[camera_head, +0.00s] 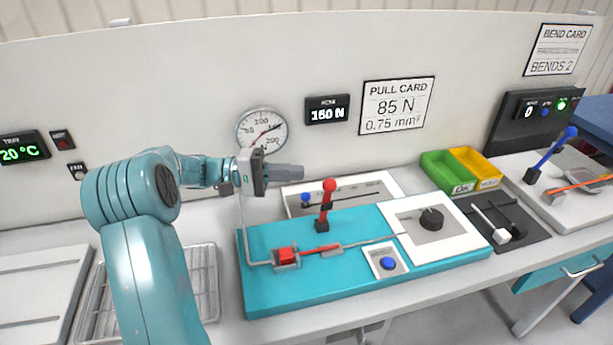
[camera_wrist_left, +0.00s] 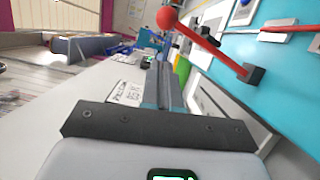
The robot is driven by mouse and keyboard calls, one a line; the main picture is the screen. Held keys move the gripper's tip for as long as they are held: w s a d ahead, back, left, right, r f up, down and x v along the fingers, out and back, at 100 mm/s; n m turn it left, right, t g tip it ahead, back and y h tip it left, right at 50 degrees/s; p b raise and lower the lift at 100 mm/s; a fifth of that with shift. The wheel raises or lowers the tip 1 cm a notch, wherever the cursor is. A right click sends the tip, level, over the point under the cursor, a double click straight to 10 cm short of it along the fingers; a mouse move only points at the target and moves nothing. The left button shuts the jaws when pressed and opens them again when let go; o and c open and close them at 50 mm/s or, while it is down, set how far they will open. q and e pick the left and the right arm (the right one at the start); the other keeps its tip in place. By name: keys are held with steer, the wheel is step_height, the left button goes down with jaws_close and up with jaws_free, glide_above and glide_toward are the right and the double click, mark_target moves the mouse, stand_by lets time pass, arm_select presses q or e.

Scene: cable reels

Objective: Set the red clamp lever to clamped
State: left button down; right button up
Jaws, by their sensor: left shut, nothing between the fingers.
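The red clamp lever (camera_head: 326,205) stands nearly upright on a dark base on the teal fixture (camera_head: 270,245), with a red ball on top. In the left wrist view the red lever (camera_wrist_left: 210,44) shows at the upper right, its ball up and left of its base. My left gripper (camera_head: 288,172) is shut and empty, up and left of the lever ball and apart from it. Its shut fingers (camera_wrist_left: 164,85) also show in the left wrist view, left of the lever. A red clamp block (camera_head: 287,255) with a red wire (camera_head: 320,249) sits on the fixture. My right gripper is not in view.
A blue-knobbed slider (camera_head: 305,198) lies behind the red lever. A black dial (camera_head: 431,218) and a blue button (camera_head: 387,263) sit to the right. Green (camera_head: 447,172) and yellow bins (camera_head: 476,168) stand by the back wall. A wire rack (camera_head: 207,283) is at left.

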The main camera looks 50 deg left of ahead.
mark_target(326, 203)
arm_select(q)
steer(key=d, duration=0.4)
steer(key=shift+w+d+r+p, duration=0.15)
steer(key=shift+w+d+p, duration=0.1)
steer(key=shift+w+p, duration=0.1)
